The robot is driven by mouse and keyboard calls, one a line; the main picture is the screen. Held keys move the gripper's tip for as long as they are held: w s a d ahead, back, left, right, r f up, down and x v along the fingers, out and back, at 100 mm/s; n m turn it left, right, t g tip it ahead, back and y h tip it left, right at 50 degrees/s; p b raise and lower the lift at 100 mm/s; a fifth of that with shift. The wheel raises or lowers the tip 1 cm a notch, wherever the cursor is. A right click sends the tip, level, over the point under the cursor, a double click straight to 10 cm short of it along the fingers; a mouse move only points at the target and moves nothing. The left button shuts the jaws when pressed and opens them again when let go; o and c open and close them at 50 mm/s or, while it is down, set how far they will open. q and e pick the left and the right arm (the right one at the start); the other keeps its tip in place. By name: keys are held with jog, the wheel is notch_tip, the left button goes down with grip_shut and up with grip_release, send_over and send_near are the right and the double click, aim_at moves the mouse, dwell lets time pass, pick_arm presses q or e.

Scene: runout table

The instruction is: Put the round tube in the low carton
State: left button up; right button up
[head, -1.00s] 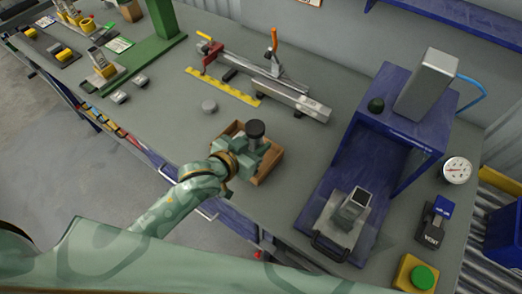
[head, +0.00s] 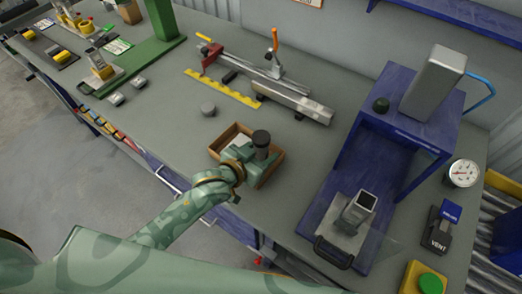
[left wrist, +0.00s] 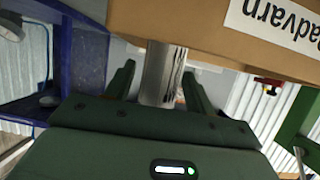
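The low carton (head: 215,154) is a small open brown box near the table's front edge. My left gripper (head: 257,158) is over it. It holds the round tube (head: 261,140), a grey cylinder with a dark upper end, upright at the carton's right part. In the left wrist view the tube (left wrist: 162,75) stands between the two fingers, and its far end passes behind the labelled carton wall (left wrist: 200,30). Whether the tube touches the carton floor is hidden. My right gripper is not in view.
A grey disc (head: 207,109), a yellow strip (head: 225,90) and a clamp rail (head: 290,100) lie behind the carton. The table between carton and blue stand is clear.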

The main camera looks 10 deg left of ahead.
pick_arm(q)
jog(key=shift+r, duration=0.2)
jog(key=p+v, duration=0.2)
jog(key=v, duration=1)
jog(key=shift+w, duration=0.1)
